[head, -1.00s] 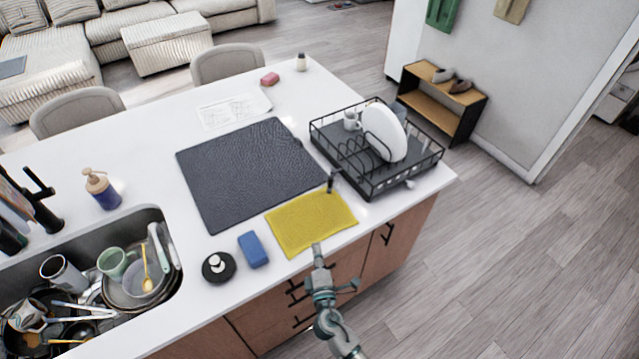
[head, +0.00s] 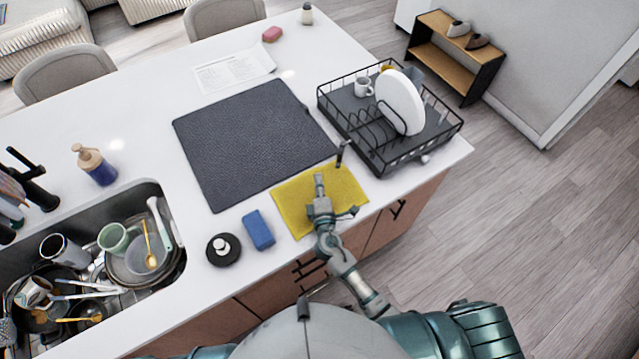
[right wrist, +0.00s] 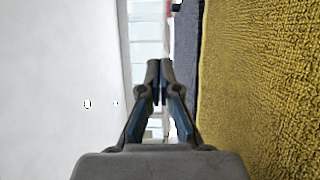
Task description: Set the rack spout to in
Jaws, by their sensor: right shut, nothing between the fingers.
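The black wire dish rack (head: 384,167) stands at the right end of the island on a dark tray. A small black piece (head: 341,153) sticks out at its near left corner, and a small pale knob (head: 424,159) shows low on its near right side. I cannot tell for sure which is the spout. My right gripper (head: 319,179) is shut and empty over the yellow cloth (head: 350,190), left of and nearer than the rack, apart from it. In the right wrist view its fingertips (right wrist: 159,70) meet beside the cloth. My left gripper is not in view.
The rack holds a white plate (head: 398,102) and a mug (head: 363,87). A dark mat (head: 250,140) lies left of the rack. A blue sponge (head: 258,231) and a black round dispenser (head: 223,250) stand near the sink (head: 170,200), which is full of dishes.

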